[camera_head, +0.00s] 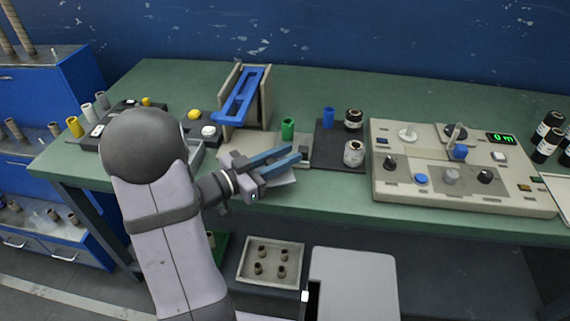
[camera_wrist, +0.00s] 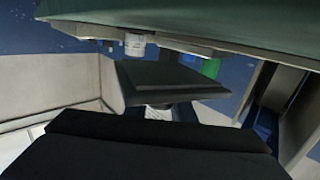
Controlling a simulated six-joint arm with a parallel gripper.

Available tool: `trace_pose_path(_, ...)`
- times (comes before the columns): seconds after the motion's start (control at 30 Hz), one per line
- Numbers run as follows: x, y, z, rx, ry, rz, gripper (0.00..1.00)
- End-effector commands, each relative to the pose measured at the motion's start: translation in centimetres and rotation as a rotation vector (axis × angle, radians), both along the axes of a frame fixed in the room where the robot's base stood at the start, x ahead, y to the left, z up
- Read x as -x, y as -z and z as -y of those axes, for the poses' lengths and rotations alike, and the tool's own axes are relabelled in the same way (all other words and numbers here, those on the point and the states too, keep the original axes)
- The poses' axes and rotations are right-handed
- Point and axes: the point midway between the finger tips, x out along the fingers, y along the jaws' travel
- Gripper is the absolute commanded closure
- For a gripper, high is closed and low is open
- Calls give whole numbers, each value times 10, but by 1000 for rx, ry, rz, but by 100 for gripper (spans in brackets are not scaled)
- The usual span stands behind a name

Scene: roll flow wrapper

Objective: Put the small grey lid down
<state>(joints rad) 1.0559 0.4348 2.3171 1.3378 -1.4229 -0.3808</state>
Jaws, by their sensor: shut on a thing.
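My gripper (camera_head: 288,156) is over the front edge of the green table, its two blue-grey fingers pointing right. It is shut on the small grey lid (camera_head: 284,181), a flat pale grey piece showing partly below the fingers. The fingers and wrist hide the rest of the lid. I cannot tell whether the lid touches anything beneath it. In the wrist view, a dark shape fills the bottom, and a flat grey slab (camera_wrist: 165,75) lies beyond it; I cannot tell whether this slab is the lid.
A green cylinder (camera_head: 288,128) and a blue holder (camera_head: 240,97) stand behind the gripper. A dark mat (camera_head: 330,150) with jars is to the right, then a control panel (camera_head: 460,190). A tray (camera_head: 244,272) with several small brown rolls is below the table.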

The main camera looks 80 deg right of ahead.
Motion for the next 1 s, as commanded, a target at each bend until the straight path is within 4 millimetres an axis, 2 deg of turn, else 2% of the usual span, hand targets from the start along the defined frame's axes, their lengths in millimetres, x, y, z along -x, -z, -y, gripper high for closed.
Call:
trace_pose_path(0.1, 0, 18, 0, -4, 0, -2, 100)
trace_pose_path(0.2, 0, 24, 0, -1, -1, -1, 100)
trace_pose_path(0.77, 0, 32, 0, 0, -1, 0, 100)
trace_pose_path(0.8, 0, 32, 0, 1, -1, 1, 73)
trace_pose_path(0.87, 0, 31, 0, 1, -1, 1, 59)
trace_pose_path(1.0, 0, 31, 0, 0, -1, 0, 59)
